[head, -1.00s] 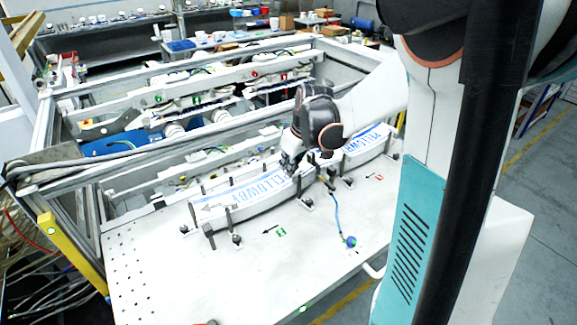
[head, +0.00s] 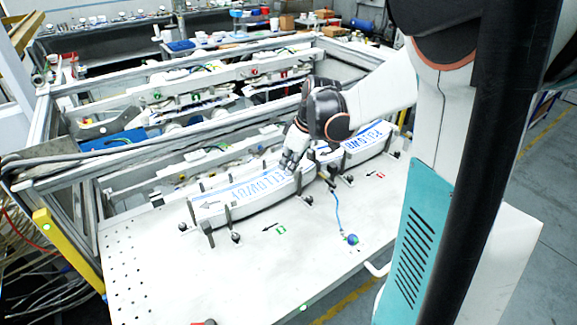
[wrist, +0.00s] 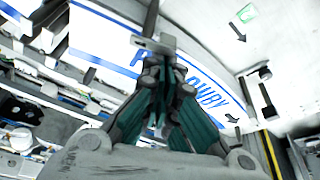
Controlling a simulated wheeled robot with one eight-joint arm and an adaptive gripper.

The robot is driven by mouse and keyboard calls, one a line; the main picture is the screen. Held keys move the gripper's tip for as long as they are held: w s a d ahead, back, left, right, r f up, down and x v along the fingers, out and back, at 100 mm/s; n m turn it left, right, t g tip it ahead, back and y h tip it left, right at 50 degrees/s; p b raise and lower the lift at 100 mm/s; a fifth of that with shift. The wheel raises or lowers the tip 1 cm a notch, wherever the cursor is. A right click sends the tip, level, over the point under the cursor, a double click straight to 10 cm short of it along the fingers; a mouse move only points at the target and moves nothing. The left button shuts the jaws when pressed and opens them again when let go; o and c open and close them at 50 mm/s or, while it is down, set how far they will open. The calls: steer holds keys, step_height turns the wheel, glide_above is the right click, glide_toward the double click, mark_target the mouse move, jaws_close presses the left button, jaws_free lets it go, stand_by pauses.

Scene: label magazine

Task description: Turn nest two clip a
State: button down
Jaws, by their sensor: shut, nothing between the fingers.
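Two curved white label stacks with blue lettering lie end to end on the white bench, the near-left stack (head: 240,194) and the far-right stack (head: 366,141). Dark clips on posts stand along them, including a front-left clip (head: 209,236), another beside it (head: 235,238), and clips near the gap (head: 331,181). Which clip is clip a cannot be read. My gripper (head: 287,168) is shut and empty, over the right end of the near-left stack. In the wrist view, its fingertips (wrist: 158,48) meet in front of a grey clip-like bar; contact is unclear.
A metal frame rail (head: 150,155) runs behind the stacks, with machinery beyond. A blue ball-ended cord (head: 351,239) lies on the bench in front. A green mark (head: 281,230) and a red mark (head: 378,174) are on the bench.

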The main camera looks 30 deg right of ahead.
steer(key=shift+s+d+n+g+y+b, duration=0.1)
steer(key=shift+s+n+g+y+b, duration=0.45)
steer(key=shift+n, duration=1.1)
steer(key=shift+s+d+n+g+y+b, duration=0.25)
steer(key=shift+s+n+b, duration=0.5)
steer(key=shift+n, duration=0.85)
steer(key=shift+s+n+g+y+b, duration=0.2)
steer(key=shift+s+n+g+b, duration=0.5)
steer(key=shift+n, duration=0.95)
steer(key=shift+w+d+b, duration=0.15)
steer(key=shift+b, duration=0.2)
steer(key=shift+w+d, duration=0.15)
steer(key=shift+w, duration=0.05)
